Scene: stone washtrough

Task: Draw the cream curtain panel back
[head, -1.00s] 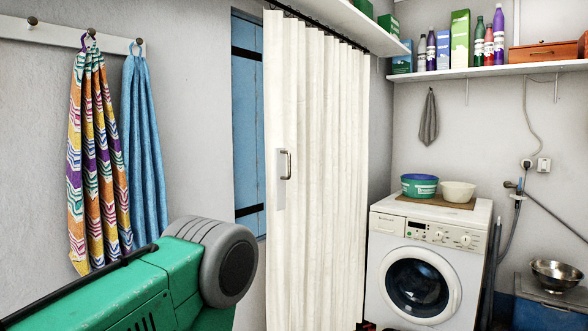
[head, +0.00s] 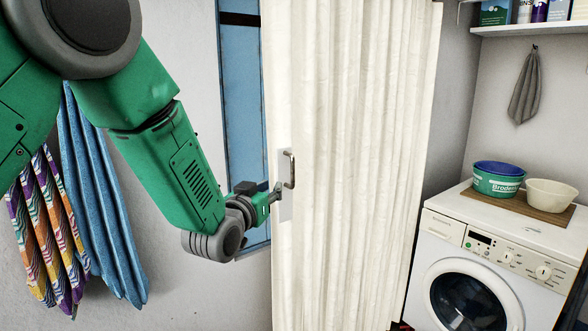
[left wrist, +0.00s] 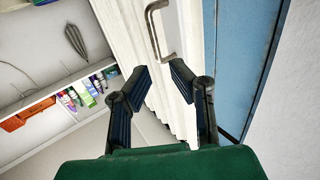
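The cream curtain panel (head: 355,170) hangs drawn across the middle of the head view, beside a blue door (head: 243,110). A metal handle (head: 290,168) on a pale plate sits at its left edge. In the left wrist view the handle (left wrist: 156,35) stands a little beyond the fingertips, near the top. My left gripper (head: 279,190) is close to the handle's left side in the head view. In the left wrist view my left gripper (left wrist: 160,78) is open, its two fingers apart with nothing between them. My right gripper is in neither view.
A washing machine (head: 497,256) stands right of the curtain, with a green bowl (head: 499,180) and a cream bowl (head: 551,194) on top. Patterned and blue towels (head: 100,200) hang at left behind my arm. A grey cloth (head: 524,88) hangs under the shelf (head: 530,24).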

